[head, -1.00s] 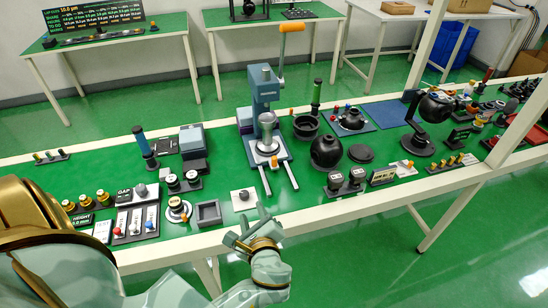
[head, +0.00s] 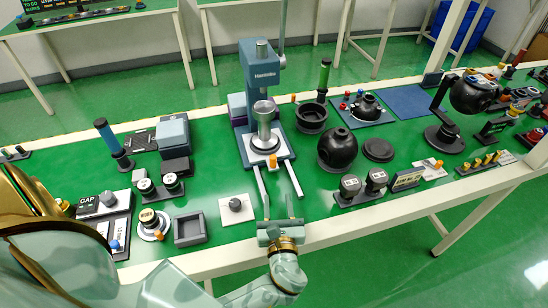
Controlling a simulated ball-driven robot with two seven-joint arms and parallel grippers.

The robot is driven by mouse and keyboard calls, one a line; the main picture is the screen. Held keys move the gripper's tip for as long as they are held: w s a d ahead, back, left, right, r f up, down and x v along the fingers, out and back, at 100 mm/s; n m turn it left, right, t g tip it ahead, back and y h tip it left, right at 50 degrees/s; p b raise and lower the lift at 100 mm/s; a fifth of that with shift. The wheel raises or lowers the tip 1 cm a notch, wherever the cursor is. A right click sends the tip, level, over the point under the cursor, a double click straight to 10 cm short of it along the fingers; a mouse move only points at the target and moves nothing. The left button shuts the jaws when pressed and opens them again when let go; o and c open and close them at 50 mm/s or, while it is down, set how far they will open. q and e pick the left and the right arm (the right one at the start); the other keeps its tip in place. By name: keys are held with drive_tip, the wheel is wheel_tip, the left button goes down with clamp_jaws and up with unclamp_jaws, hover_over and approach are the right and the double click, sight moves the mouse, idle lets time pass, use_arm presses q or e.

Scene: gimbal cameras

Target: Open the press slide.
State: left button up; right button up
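The blue press (head: 262,75) stands on the green bench at the middle of the head view. A silver cylindrical part (head: 263,118) is under its ram, above a pale round seat. The press slide (head: 257,158) is a light plate at the base with an orange knob (head: 273,160) at its front. My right gripper is not in view.
A white plate with a dark knob (head: 236,205) and a grey square tray (head: 190,229) lie left of the rails. A black sphere-shaped housing (head: 338,149) and two dark dials (head: 362,186) stand to the right.

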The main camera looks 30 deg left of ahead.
sight(274, 161)
use_arm(q)
drive_tip(key=b+x, duration=0.2)
drive_tip(key=x, duration=1.3)
drive_tip(key=shift+w+a, duration=0.25)
drive_tip(key=shift+a, duration=0.1)
drive_tip(key=shift+c, duration=0.3)
